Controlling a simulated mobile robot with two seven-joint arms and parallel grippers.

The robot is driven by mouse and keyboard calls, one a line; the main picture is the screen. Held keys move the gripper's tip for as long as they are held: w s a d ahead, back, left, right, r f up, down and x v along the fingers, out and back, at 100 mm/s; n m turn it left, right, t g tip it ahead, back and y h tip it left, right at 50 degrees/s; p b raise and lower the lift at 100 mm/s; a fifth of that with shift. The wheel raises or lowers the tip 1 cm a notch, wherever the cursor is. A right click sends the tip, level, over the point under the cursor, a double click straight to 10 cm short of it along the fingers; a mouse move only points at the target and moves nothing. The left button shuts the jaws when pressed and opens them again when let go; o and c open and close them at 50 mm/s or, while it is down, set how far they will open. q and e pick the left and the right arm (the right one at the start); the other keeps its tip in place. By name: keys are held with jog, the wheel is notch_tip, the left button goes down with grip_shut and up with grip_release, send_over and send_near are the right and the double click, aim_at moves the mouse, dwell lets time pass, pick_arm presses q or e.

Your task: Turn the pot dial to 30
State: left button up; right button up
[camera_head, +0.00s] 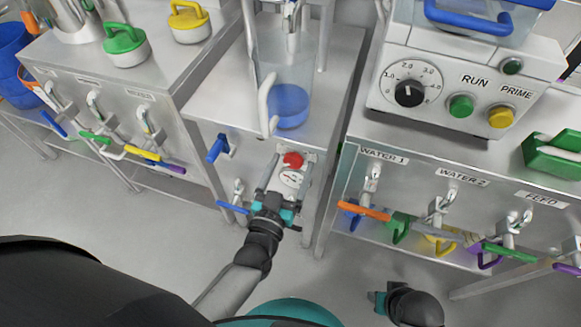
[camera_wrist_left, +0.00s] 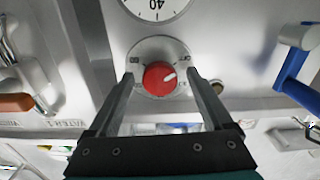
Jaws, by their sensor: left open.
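The pot dial is a red round knob (camera_head: 293,159) on the grey front panel of the middle stand. It shows larger in the left wrist view (camera_wrist_left: 158,78), where a white mark on it points up and right, towards a label that looks like OFF. The other scale labels are too small or hidden to read surely. My left gripper (camera_wrist_left: 161,76) is open, with one finger on each side of the knob; I cannot tell whether they touch it. My right gripper (camera_head: 380,301) is at the lower right, away from the panel; its jaws do not show clearly.
A blue-handled valve (camera_head: 217,149) is to the left. A clear vessel with blue liquid (camera_head: 290,104) stands above. The pump's black dial (camera_head: 408,92) and several valves are to the right.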

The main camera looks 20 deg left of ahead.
pick_arm(q)
grip_shut()
dwell(0.6)
jog(key=m+p, duration=0.5)
jog(key=m, duration=0.2)
jog(key=shift+r, duration=0.15)
jog(key=shift+a+m+p, duration=0.1)
jog(key=shift+m+p, duration=0.3)
jog(key=shift+m, duration=1.9)
pick_arm(e)
jog(key=s+d+f, duration=0.5)
jog(key=s+f, duration=0.2)
jog(key=f, duration=0.2)
jog(key=shift+s+d+f+h, duration=0.15)
jog(key=shift+s+f+h, duration=0.05)
jog(key=shift+s+h, duration=0.1)
jog(key=shift+s+f, duration=0.1)
jog(key=shift+s, duration=0.05)
